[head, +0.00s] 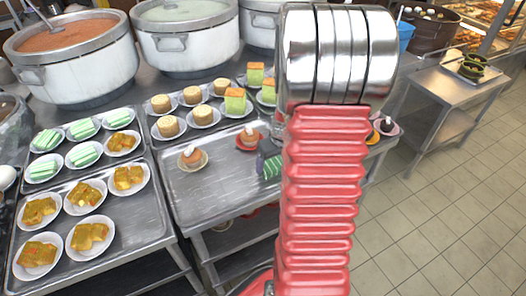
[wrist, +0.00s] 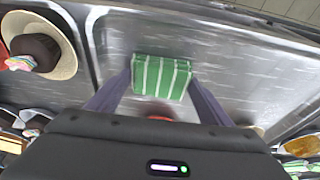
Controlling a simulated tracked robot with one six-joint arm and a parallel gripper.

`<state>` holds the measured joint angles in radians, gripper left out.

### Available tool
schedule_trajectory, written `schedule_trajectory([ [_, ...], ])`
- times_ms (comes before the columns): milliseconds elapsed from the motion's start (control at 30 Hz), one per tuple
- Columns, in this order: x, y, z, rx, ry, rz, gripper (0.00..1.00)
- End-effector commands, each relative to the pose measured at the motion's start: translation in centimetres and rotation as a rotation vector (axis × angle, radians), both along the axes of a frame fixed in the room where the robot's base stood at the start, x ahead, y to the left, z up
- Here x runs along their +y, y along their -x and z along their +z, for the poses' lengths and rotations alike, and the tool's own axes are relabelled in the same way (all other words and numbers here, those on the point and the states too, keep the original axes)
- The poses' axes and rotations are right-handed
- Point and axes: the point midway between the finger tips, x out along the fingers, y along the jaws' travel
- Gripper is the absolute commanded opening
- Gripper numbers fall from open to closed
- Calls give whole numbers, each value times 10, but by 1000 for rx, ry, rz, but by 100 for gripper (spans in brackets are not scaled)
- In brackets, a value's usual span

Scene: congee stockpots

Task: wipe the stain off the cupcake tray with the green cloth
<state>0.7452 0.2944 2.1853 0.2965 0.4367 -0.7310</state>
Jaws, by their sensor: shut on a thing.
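My gripper (wrist: 160,82) is shut on the green cloth (wrist: 152,68), a folded, white-striped block between its two dark fingers in the wrist view. The cloth also shows in the head view (head: 270,168), low over the cupcake tray, partly hidden by my red arm. The cupcake tray (head: 210,196) is a grey metal tray; its bare surface shows in the wrist view (wrist: 235,70). I cannot tell whether the cloth touches it. A cupcake on a saucer (head: 192,157) sits left of the cloth. I cannot make out a distinct stain; part of the tray is hidden.
Another cupcake (head: 249,138) sits behind the cloth on a red saucer. Plates of yellow cakes (head: 169,126) stand at the tray's back. A tray of green and orange snacks (head: 150,222) adjoins on the left. Large stockpots (head: 185,45) stand behind. The tray's front left is clear.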

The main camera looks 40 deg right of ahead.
Motion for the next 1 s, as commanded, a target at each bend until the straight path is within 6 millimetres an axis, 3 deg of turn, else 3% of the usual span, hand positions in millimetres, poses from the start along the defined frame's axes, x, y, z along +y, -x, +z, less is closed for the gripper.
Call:
schedule_trajectory([
  [700,49,-8,0,1,-1,21,49],
  [767,48,-9,4,0,0,21,49],
  [833,48,-9,22,-2,3,22,49],
  [1000,48,-9,35,-1,2,21,49],
])
